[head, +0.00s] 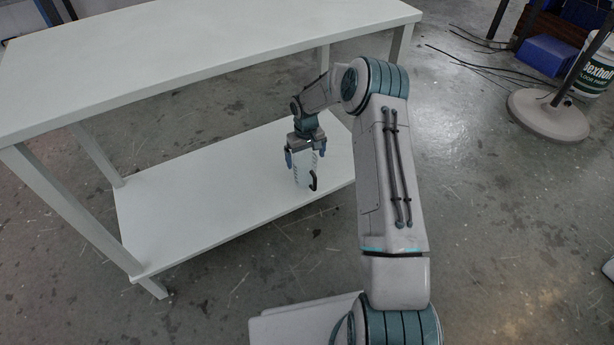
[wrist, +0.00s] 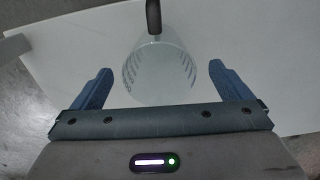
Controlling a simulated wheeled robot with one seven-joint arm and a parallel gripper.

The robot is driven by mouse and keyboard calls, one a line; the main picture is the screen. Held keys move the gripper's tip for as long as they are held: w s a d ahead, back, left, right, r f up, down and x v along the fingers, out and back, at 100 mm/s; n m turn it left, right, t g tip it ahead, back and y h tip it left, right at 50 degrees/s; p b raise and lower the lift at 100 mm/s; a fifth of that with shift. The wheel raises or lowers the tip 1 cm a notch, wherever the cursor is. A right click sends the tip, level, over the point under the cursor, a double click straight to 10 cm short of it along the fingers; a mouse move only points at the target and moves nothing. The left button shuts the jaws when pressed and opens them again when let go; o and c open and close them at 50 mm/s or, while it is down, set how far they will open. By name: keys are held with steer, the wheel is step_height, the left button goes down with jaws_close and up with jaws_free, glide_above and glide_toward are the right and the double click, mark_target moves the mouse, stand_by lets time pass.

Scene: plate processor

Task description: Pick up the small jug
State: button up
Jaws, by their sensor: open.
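The small jug (head: 303,171) is pale and clear, with a dark handle, and stands upright on the lower shelf near its right end. In the wrist view the jug (wrist: 160,72) shows from above, with measuring marks on its sides and its black handle at the top of the picture. My gripper (head: 305,158) is over the jug, pointing down. Its blue fingers (wrist: 160,84) are open, one on each side of the jug, with a visible gap on both sides. The gripper hides the jug's top in the head view.
The lower shelf (head: 190,215) is white and otherwise bare. The white upper tabletop (head: 200,45) lies above it, behind and left of my arm, with legs (head: 70,200) at the corners. A round stand base (head: 548,115) and a white bucket (head: 594,70) are at the far right.

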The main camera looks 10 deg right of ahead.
mark_target(307, 171)
steer(key=f+b, duration=0.1)
steer(key=f, duration=0.2)
steer(key=f+b, duration=0.2)
steer(key=f, duration=0.2)
steer(key=shift+s+d+f+b, duration=0.15)
steer(key=shift+s+f+b, duration=0.05)
steer(key=shift+f+b, duration=0.1)
steer(key=shift+r, duration=0.15)
steer(key=c, duration=1.1)
